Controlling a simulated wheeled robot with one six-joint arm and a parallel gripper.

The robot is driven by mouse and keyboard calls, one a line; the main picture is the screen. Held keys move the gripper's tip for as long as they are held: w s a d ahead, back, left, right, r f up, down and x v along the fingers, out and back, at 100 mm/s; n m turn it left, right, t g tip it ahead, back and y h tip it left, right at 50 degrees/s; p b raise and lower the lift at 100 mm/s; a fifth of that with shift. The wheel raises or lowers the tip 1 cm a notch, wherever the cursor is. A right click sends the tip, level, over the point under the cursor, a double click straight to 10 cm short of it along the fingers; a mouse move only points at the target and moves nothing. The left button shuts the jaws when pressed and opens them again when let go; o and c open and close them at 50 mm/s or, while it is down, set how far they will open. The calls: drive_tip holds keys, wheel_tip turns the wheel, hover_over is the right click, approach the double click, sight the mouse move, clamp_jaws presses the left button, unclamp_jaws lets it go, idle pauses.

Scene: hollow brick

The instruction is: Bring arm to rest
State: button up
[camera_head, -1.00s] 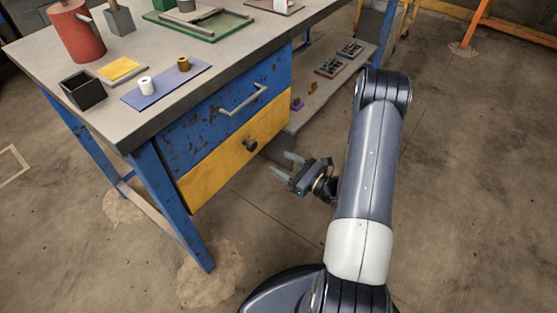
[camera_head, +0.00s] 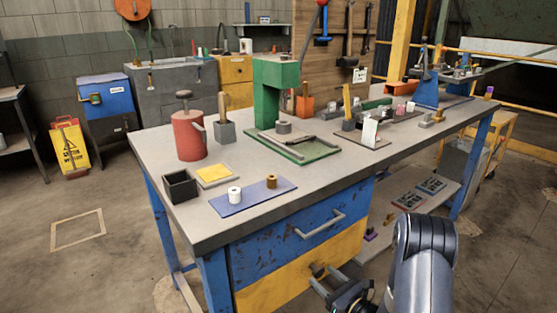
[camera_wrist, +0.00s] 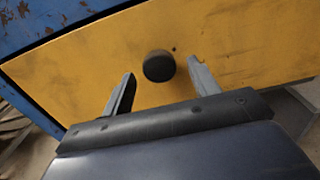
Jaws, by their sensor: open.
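My gripper (camera_head: 325,278) is at the lower middle of the head view, in front of the workbench's yellow drawer (camera_head: 270,294). Its two fingers are apart, with nothing held between them. In the wrist view the fingers (camera_wrist: 161,68) point at the yellow drawer front (camera_wrist: 90,70), with the dark round knob (camera_wrist: 158,66) showing between the tips. I cannot tell the exact gap to the knob. The yellow drawer looks closed. My arm's elbow is at the lower right of the head view, and the forearm is partly hidden.
The workbench (camera_head: 225,225) carries a red can (camera_head: 190,135), a black box (camera_head: 180,186), a blue mat (camera_head: 252,200) and a green press (camera_head: 275,90). The blue drawer (camera_head: 290,240) has a bar handle. A lower shelf (camera_head: 410,205) lies right of the drawers.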

drive_tip(key=shift+w+a, duration=0.4)
drive_tip(key=shift+w, duration=0.1)
drive_tip(key=shift+p+v, duration=0.35)
drive_tip(key=shift+v, duration=1.25)
